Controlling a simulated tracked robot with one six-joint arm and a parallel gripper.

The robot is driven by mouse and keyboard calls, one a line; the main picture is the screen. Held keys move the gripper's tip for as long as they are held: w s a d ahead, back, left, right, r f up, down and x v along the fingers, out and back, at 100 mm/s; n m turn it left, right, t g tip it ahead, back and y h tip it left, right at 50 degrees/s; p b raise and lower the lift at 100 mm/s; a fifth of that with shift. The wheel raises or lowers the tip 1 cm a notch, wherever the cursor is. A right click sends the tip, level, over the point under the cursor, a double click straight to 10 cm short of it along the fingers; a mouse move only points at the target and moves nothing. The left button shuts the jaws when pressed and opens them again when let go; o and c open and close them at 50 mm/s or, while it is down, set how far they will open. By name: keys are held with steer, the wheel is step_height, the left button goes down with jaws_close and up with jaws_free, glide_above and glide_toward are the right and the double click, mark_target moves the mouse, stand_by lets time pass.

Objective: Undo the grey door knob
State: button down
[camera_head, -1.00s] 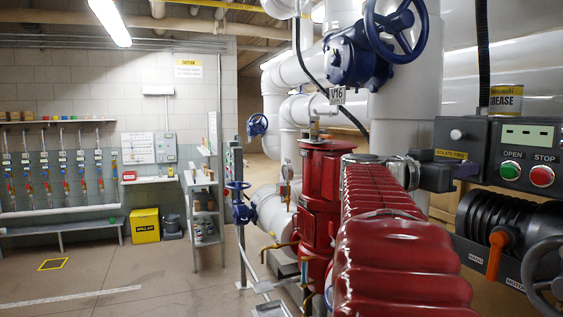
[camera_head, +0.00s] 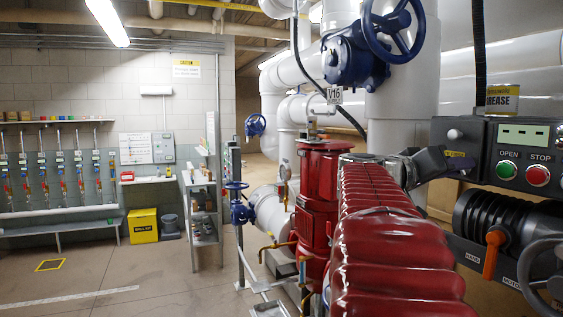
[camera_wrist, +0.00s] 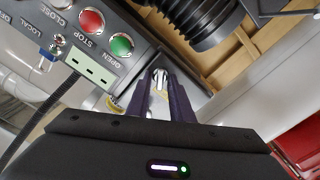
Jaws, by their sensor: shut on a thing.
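The grey door knob (camera_wrist: 160,77) shows in the wrist view as a small silver piece between the tips of my two dark fingers. My gripper (camera_wrist: 159,80) is shut on it, at the panel edge beside the OPEN button. In the head view my gripper (camera_head: 468,158) reaches from the left across the front of the dark control panel (camera_head: 480,133), over part of a yellow label. The fingers hide the held knob there. How far the knob is turned cannot be told.
A pale round button (camera_head: 454,134) sits just above my gripper. The green OPEN button (camera_head: 506,170) and red STOP button (camera_head: 537,175) are close on the right. A grease can (camera_head: 502,99) stands on the panel. An orange lever (camera_head: 494,252) is below.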

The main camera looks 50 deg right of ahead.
steer(key=n, duration=1)
steer(key=shift+w+d+f+n, duration=0.15)
steer(key=shift+w+f+n, duration=0.15)
steer(key=shift+n, duration=0.1)
steer(key=c, duration=1.9)
jaws_free()
steer(key=shift+o, duration=0.2)
steer(key=shift+s, duration=0.1)
